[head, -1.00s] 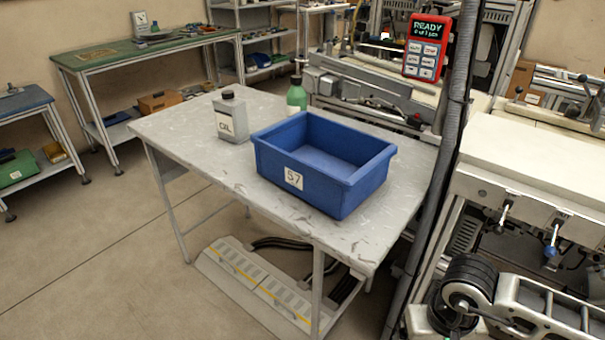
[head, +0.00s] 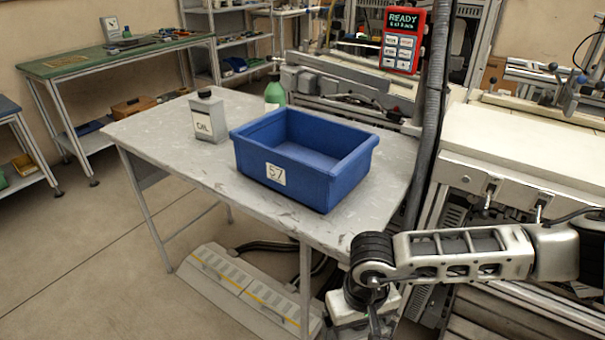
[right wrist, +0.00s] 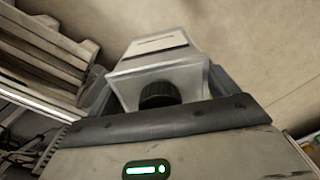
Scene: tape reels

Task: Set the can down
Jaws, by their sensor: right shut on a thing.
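A grey can with a black cap (right wrist: 158,94) and a pale label is between the fingers of my right gripper (right wrist: 158,86) in the right wrist view. The gripper is shut on it. In the head view my right arm reaches in from the right, in front of the table's right end; its fingers and the held can cannot be made out there. Another grey can, labelled OIL (head: 208,118), stands upright on the grey table (head: 160,128), left of the blue bin. My left gripper is not in view.
The blue bin (head: 283,176), marked 57, sits on the table and looks empty. A green bottle (head: 275,94) stands behind it. The tabletop's left and front left are clear. A dark vertical post or hose (head: 432,110) rises at the table's right edge.

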